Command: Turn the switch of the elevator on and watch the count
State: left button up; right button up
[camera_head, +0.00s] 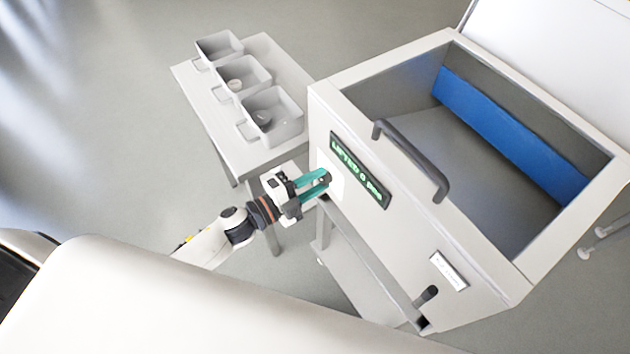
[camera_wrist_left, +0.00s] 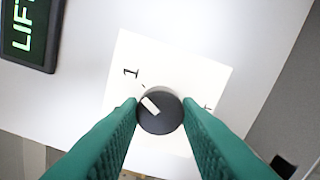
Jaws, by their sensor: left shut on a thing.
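The elevator's switch is a round dark knob (camera_wrist_left: 168,121) with a white pointer mark, set on a white plate (camera_wrist_left: 190,70) printed with a "1". The pointer slants to the upper left, roughly toward the "1" side. A second printed mark is partly hidden by the right finger. My left gripper (camera_head: 325,177) is shut on the knob, its green fingers on either side; they hide the knob in the head view. The count display (camera_head: 360,170) on the machine's front shows green text reading "LIFTED 0" and a small unit; its edge shows in the left wrist view (camera_wrist_left: 30,35).
The machine's open bin (camera_head: 425,125) has a blue strip inside and a dark handle (camera_head: 415,160) on its front. A side table (camera_head: 190,83) holds three grey containers. A dark lever (camera_head: 427,294) and a label (camera_head: 449,271) are at lower right.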

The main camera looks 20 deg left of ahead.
dwell(0.3)
pick_arm(q)
jog(key=o, duration=1)
jog(key=shift+c, duration=0.2)
jog(key=shift+s+a, duration=0.1)
jog(key=shift+s+a+f, duration=0.15)
jog(key=shift+s+a, duration=0.05)
jog(key=shift+s, duration=0.1)
jog(key=b+v, duration=0.3)
jog(key=v, duration=0.8)
